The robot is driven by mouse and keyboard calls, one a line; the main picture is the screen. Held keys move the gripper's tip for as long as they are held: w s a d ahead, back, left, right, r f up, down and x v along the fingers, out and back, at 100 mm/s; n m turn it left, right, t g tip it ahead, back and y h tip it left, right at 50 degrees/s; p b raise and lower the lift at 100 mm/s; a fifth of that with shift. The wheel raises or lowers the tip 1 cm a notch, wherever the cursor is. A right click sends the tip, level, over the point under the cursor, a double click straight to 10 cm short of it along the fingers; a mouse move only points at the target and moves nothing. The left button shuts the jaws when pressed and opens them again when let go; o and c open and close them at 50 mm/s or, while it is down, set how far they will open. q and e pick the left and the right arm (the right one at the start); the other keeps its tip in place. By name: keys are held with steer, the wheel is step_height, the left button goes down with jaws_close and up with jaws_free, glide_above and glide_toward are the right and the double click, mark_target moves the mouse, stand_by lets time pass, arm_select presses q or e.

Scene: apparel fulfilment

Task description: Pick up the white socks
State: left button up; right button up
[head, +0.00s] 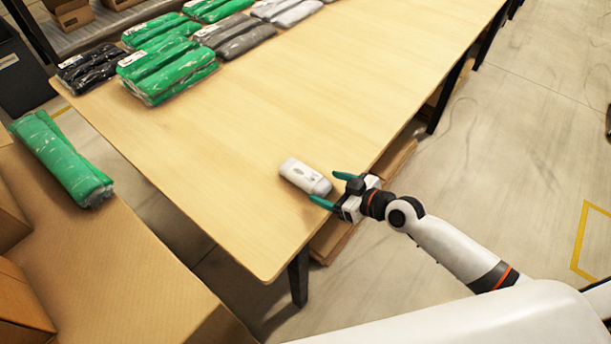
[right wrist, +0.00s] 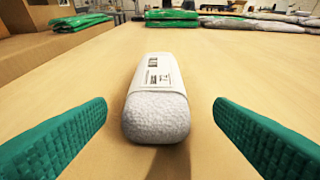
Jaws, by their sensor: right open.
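The white socks (head: 304,177) are a rolled bundle with a white printed band, lying on the wooden table near its front right edge. In the right wrist view the socks (right wrist: 157,105) lie lengthwise, their fuzzy end towards me, centred between the two fingers. My right gripper (head: 334,189) is open, with teal fingers at the near end of the socks. In the right wrist view the open gripper (right wrist: 160,142) has a finger on each side, with gaps to the socks. My left gripper is not in view.
The wooden table (head: 330,95) is largely bare around the socks. Bagged green garments (head: 167,70), grey packs (head: 236,36) and a black pack (head: 89,68) lie at its far left. A large cardboard box (head: 100,260) with a green pack (head: 62,158) on it stands at left.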

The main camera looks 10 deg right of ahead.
steer(key=x, duration=0.4)
steer(key=shift+a+f, duration=0.1)
steer(key=shift+a, duration=0.05)
steer(key=c, duration=1.1)
steer(key=shift+c, duration=0.3)
step_height(320, 180, up, 10)
steer(key=shift+f+p, duration=0.1)
steer(key=shift+p, duration=0.95)
steer(key=shift+s+a+r, duration=0.15)
steer(key=shift+s+r, duration=0.1)
steer(key=s+d+r+m+t+h, duration=0.1)
steer(key=s+d+r+m+h, duration=0.1)
steer(key=s+r+m+h, duration=0.1)
steer(key=s+d+r+m+t+h, duration=0.1)
steer(key=s+d+r+m+h, duration=0.2)
steer(key=r, duration=0.4)
steer(key=shift+r+m+t+h, duration=0.35)
steer(key=shift+m+h, duration=0.55)
steer(key=shift+h, duration=0.3)
